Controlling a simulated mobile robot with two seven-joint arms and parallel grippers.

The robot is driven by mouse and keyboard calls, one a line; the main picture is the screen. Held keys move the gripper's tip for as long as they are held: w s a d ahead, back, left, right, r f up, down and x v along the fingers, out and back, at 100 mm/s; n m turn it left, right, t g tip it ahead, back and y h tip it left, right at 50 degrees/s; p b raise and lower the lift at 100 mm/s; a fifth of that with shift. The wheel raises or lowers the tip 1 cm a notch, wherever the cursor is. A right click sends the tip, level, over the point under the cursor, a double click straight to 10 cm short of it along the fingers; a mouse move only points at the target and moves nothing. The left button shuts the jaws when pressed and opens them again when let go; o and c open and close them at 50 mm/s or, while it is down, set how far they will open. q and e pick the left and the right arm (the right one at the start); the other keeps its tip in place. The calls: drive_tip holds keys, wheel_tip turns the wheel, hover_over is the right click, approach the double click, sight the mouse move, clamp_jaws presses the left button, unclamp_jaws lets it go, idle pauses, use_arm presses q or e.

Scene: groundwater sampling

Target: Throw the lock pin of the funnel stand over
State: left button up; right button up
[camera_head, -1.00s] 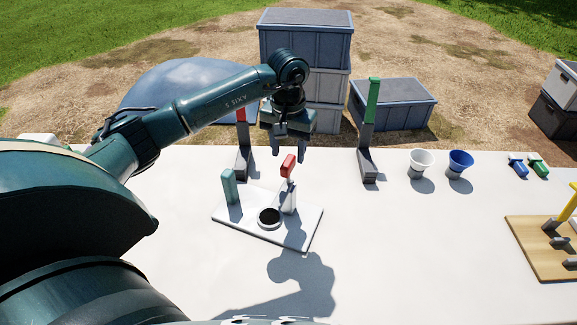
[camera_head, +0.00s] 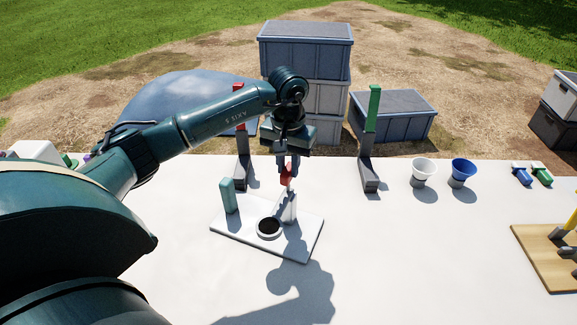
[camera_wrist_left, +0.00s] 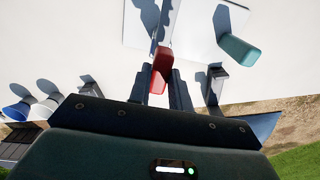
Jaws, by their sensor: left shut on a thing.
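The funnel stand is a white plate (camera_head: 299,247) on the table, with a dark round socket (camera_head: 269,227), a teal post (camera_head: 229,196) at its left and a white post (camera_head: 290,206) at its right. The red lock pin (camera_head: 286,176) is at the top of the white post. My left gripper (camera_head: 287,168) is over that post, shut on the red pin. In the left wrist view the red pin (camera_wrist_left: 161,70) sits between the two dark fingers, and the teal post (camera_wrist_left: 238,50) stands to the right. My right gripper is not in view.
A green-topped upright (camera_head: 370,125) and a red-topped upright (camera_head: 243,150) stand behind the stand. A white funnel (camera_head: 423,167) and a blue funnel (camera_head: 462,169) are to the right. A wooden board (camera_head: 545,262) lies far right. The front middle of the table is clear.

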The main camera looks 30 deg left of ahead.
use_arm(q)
drive_tip(key=shift+c, duration=0.9)
drive_tip(key=shift+f+b, duration=1.2)
drive_tip(key=shift+f, duration=0.15)
drive_tip(key=o, duration=0.9)
drive_tip(key=shift+r, duration=0.1)
